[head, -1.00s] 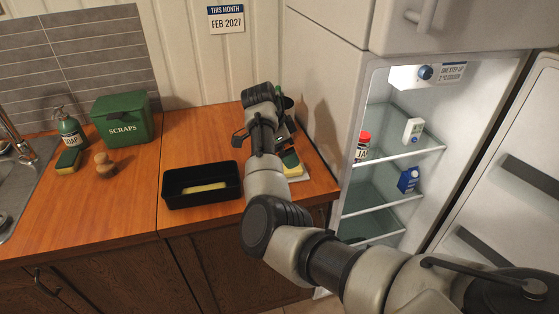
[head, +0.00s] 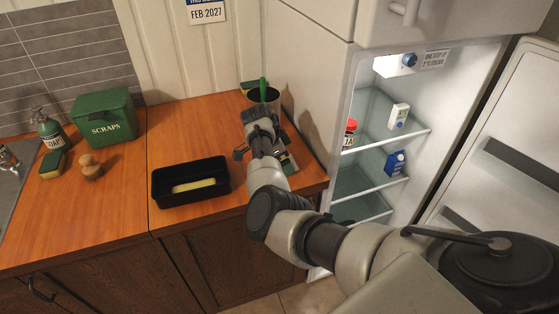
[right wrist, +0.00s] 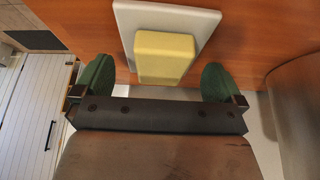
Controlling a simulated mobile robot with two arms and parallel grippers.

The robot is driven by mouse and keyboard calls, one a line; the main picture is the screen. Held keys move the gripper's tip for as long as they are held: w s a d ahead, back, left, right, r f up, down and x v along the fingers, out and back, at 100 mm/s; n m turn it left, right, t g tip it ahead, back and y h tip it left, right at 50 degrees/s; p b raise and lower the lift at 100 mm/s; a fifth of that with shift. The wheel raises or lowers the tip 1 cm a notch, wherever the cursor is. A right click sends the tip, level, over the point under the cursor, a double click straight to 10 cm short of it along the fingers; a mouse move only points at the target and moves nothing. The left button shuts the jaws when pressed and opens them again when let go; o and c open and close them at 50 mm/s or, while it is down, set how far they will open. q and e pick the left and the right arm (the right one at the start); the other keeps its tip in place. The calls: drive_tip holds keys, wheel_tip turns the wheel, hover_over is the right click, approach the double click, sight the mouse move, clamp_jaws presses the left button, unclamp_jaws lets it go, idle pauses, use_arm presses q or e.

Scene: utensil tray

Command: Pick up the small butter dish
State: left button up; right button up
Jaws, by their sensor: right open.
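The small butter dish is a pale flat plate (right wrist: 192,22) with a yellow butter block (right wrist: 165,57) on it, seen on the wooden counter in the right wrist view. My right gripper (right wrist: 158,70) is open, with one green finger on each side of the block and a gap at both sides. I cannot tell the height of the fingertips over the plate. In the head view my right gripper (head: 280,155) is at the counter's right end, and my arm hides most of the dish. My left gripper is not in view.
A black tray (head: 190,200) with a yellow bar inside stands left of my right arm. A dark pot (head: 272,97) with a green handle stands behind the gripper. The open fridge (head: 375,150) is to the right. A green scraps bin (head: 105,115) stands further left.

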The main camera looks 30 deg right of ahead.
drive_tip(key=shift+d+f, duration=0.15)
drive_tip(key=shift+f, duration=0.2)
drive_tip(key=shift+c, duration=0.5)
drive_tip(key=c, duration=0.7)
drive_tip(key=shift+c, duration=1)
drive_tip(key=shift+r, duration=0.2)
